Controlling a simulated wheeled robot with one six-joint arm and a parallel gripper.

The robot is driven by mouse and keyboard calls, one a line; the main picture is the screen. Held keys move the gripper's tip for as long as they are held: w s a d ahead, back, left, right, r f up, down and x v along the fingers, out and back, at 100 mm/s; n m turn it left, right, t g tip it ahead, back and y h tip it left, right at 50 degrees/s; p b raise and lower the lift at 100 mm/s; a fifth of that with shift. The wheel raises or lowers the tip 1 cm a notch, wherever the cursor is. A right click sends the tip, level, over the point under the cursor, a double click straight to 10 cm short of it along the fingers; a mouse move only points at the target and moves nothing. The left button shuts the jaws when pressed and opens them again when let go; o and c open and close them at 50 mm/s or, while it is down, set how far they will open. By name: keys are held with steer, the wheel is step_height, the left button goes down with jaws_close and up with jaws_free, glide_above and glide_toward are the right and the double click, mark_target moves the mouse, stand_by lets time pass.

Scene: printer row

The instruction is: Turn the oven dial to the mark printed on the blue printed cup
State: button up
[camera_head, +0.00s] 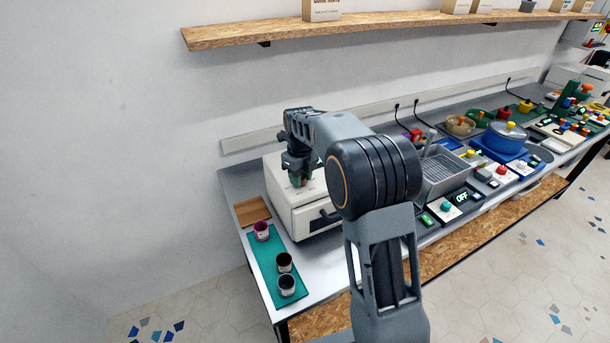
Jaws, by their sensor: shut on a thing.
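The oven (283,205) is a white box with a dark front handle, standing on the counter. My gripper (298,178) points down over its top and is shut on a small greenish dial (299,183). The fingers and arm hide most of the dial, and its pointer and marks cannot be read. The blue printed cup (287,286) looks dark navy and stands at the near end of a teal mat (268,268). It has a pale label, too small to read.
A dark brown cup (284,262) and a magenta cup (262,231) share the mat. A wooden board (252,211) lies behind them. A metal basket (447,177), a blue pot (504,139) and several dial boxes fill the counter's right. A wooden shelf (390,27) hangs above.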

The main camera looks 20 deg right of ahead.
steer(key=shift+w+r+m, duration=0.15)
steer(key=shift+r+m, duration=0.05)
steer(key=shift+m, duration=0.2)
steer(key=o, duration=0.9)
steer(key=shift+f, duration=0.15)
step_height(320, 180, up, 14)
steer(key=shift+f, duration=0.1)
stand_by(0.4)
